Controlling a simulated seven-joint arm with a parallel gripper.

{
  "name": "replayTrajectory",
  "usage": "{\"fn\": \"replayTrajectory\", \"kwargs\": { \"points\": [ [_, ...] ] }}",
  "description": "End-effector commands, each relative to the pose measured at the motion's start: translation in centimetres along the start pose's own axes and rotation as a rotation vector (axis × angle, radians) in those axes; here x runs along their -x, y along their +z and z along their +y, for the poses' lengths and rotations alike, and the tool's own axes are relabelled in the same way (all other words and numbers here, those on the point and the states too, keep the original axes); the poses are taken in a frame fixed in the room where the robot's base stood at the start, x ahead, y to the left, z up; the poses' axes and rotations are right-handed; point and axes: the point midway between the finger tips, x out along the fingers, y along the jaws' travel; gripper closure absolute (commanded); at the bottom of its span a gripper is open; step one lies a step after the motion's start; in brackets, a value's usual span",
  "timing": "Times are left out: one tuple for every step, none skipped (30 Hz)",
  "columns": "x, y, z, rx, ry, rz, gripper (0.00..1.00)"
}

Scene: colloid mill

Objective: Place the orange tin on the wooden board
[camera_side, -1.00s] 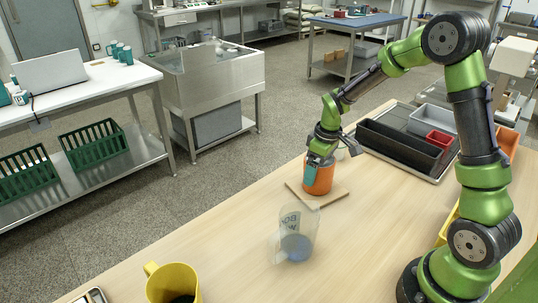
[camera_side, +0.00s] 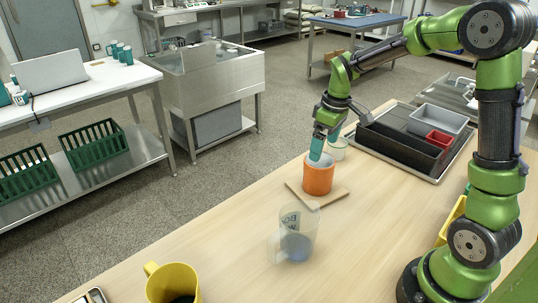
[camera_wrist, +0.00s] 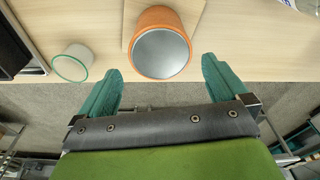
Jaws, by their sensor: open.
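The orange tin (camera_side: 318,181) stands upright on the wooden board (camera_side: 339,194) in the side view. In the wrist view the tin (camera_wrist: 160,19) shows its open top and grey inside, with part of the board (camera_wrist: 127,38) around it. My gripper (camera_side: 317,152) is just above and behind the tin in the side view. In the wrist view its two teal fingers (camera_wrist: 162,72) are spread apart with nothing between them, and the tin lies beyond their tips.
A clear measuring jug (camera_side: 297,240) and a yellow mug (camera_side: 172,284) stand nearer on the table. A small glass (camera_side: 338,148) stands just behind the tin. A tray with a dark box (camera_side: 398,148) lies to the right. The table's middle right is clear.

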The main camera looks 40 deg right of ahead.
Motion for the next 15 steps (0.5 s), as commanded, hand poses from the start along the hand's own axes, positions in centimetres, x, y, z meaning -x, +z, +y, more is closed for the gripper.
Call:
{"fn": "replayTrajectory", "kwargs": {
  "points": [
    [1.0,0.0,0.1,0.0,0.002,0.003,0.0],
    [1.4,-0.1,0.1,0.001,0.002,0.003,0.0],
    [1.9,-0.1,0.0,0.0,0.001,0.002,0.0],
    [2.2,-0.1,0.0,0.0,0.001,0.002,0.0],
    [2.5,0.0,0.0,0.0,0.001,0.001,0.0],
    [2.8,0.0,0.0,0.0,0.001,0.0,0.0],
    [3.0,0.0,0.0,0.0,0.001,0.002,0.0],
    [3.3,0.1,-0.2,-0.003,0.002,0.005,0.0],
    [3.7,0.1,-0.5,-0.01,0.003,0.013,0.0],
    [4.2,0.2,-0.9,-0.017,0.004,0.024,0.0],
    [4.7,0.4,-1.4,-0.03,0.005,0.037,0.0],
    [5.5,0.7,-2.2,-0.052,0.007,0.06,0.0],
    [6.2,1.1,-3.0,-0.071,0.008,0.082,0.0],
    [6.9,1.4,-3.8,-0.094,0.008,0.107,0.0],
    [7.9,2.1,-5.1,-0.129,0.004,0.144,0.0]
  ]
}}
